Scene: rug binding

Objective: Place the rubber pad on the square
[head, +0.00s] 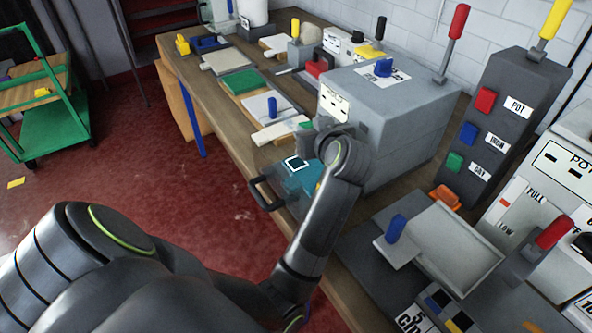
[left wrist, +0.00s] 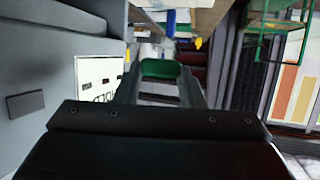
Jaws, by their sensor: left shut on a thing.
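My left gripper (head: 316,128) is over the table beside the grey box-shaped machine (head: 385,115). In the left wrist view its two fingers (left wrist: 160,80) are closed on a small green piece (left wrist: 160,68). A bit of that green piece (head: 305,125) shows at the fingertips in the head view; I cannot tell for sure that it is the rubber pad. A white-outlined square (head: 297,162) lies on a teal block near the table's front edge, below and left of the gripper. My forearm hides part of the teal block. My right gripper is not in view.
A dark handle (head: 265,190) juts out at the table edge by the teal block. Beyond are a white board with a blue knob (head: 272,107) and a green mat (head: 241,82). A grey tray (head: 455,240) stands at right. Open red floor lies left.

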